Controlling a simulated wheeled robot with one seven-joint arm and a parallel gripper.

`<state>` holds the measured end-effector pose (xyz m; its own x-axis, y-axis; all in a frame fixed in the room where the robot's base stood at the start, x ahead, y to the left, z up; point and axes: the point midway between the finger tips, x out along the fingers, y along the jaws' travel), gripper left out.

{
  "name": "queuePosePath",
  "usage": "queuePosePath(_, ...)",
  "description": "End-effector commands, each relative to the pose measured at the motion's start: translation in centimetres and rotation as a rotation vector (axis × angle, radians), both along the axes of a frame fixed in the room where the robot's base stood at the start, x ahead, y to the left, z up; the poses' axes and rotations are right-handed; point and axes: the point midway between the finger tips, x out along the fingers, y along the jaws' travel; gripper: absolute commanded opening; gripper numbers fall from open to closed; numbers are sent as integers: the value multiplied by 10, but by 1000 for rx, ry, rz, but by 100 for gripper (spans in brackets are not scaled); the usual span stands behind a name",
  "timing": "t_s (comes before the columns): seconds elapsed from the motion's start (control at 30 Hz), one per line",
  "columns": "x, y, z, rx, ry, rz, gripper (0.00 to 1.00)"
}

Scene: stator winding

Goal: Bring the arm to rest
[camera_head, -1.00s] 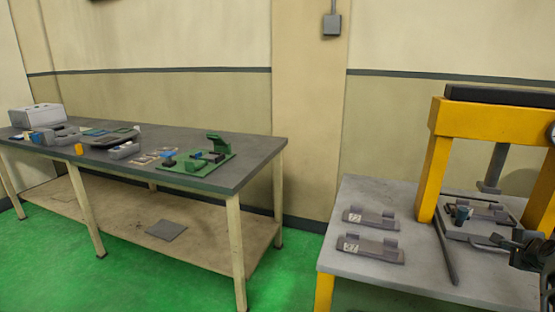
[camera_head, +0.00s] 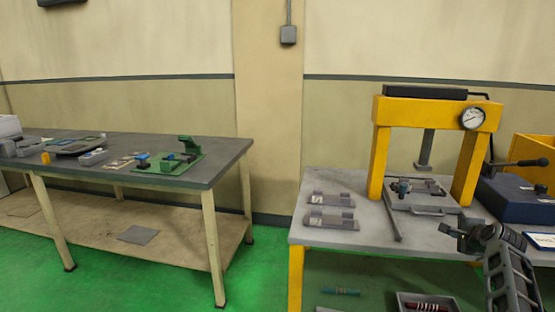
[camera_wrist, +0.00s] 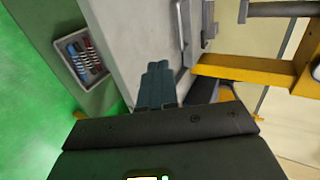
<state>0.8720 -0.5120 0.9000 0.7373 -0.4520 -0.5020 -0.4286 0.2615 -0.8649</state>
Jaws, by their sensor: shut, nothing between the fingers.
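My gripper (camera_head: 455,233) is at the lower right of the head view, by the front edge of the right-hand table (camera_head: 310,239). In the wrist view its fingers (camera_wrist: 156,85) are together with nothing between them. My arm reaches in from the lower right corner of the head view, and nothing hangs from the gripper.
A yellow press (camera_head: 378,150) with a gauge stands on the right-hand table, with a fixture (camera_head: 425,204) under it. Two grey holders (camera_head: 331,220) lie left of it. A tray of coloured rods (camera_wrist: 82,58) sits on a lower level. A long workbench (camera_head: 215,165) stands left; green floor between is clear.

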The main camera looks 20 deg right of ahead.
Motion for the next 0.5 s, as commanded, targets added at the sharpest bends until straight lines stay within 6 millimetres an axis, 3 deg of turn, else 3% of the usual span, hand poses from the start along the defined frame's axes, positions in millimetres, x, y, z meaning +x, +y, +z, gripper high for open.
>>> queuePosePath(0.5,-28,53,-52,-141,88,74,0)
